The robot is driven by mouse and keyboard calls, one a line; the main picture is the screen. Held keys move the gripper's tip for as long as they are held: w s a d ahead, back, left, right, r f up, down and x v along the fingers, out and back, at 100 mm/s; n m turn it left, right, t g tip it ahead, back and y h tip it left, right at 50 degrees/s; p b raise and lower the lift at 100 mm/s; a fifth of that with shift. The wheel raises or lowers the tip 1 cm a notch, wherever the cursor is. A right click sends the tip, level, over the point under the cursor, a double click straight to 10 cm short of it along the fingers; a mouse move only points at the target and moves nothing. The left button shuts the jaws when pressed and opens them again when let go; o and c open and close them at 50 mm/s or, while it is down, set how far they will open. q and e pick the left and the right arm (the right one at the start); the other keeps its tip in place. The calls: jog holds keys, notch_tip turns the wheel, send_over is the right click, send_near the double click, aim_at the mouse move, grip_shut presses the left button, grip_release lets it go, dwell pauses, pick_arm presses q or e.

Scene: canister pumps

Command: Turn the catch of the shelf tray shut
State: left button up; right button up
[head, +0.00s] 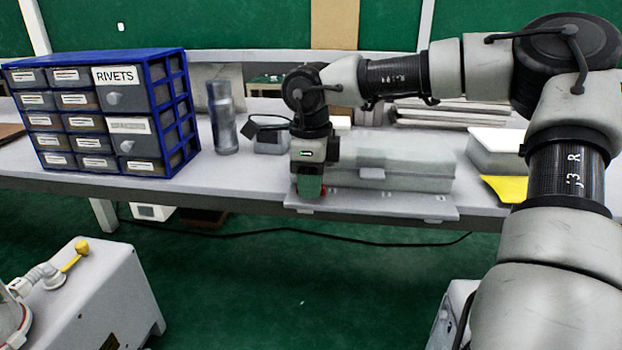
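A long grey tray or case (405,172) lies on the bench in the middle, with a flat grey panel (385,204) along its front at the bench edge. I take this to be the shelf tray. My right gripper (310,188) points down at the left end of the panel, in front of the tray's left end. Its fingers are small and dark here, and I cannot tell whether they are open or shut. My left gripper is not in view.
A blue drawer cabinet labelled RIVETS (118,115) and a clear cylinder (222,118) stand left on the bench. A white-topped box (497,150) and yellow sheet (507,188) lie right. A white machine with a yellow handle (95,300) stands lower left. Green floor (280,290) is open in front.

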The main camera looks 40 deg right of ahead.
grip_shut()
jog(key=n+b, duration=0.1)
jog(key=n, duration=0.6)
jog(key=shift+n+b, duration=0.3)
jog(key=shift+b, duration=0.1)
jog(key=n, duration=0.5)
jog(key=shift+w+r, duration=0.1)
jog(key=shift+r, duration=0.05)
jog(key=n, duration=0.5)
jog(key=shift+n, duration=0.3)
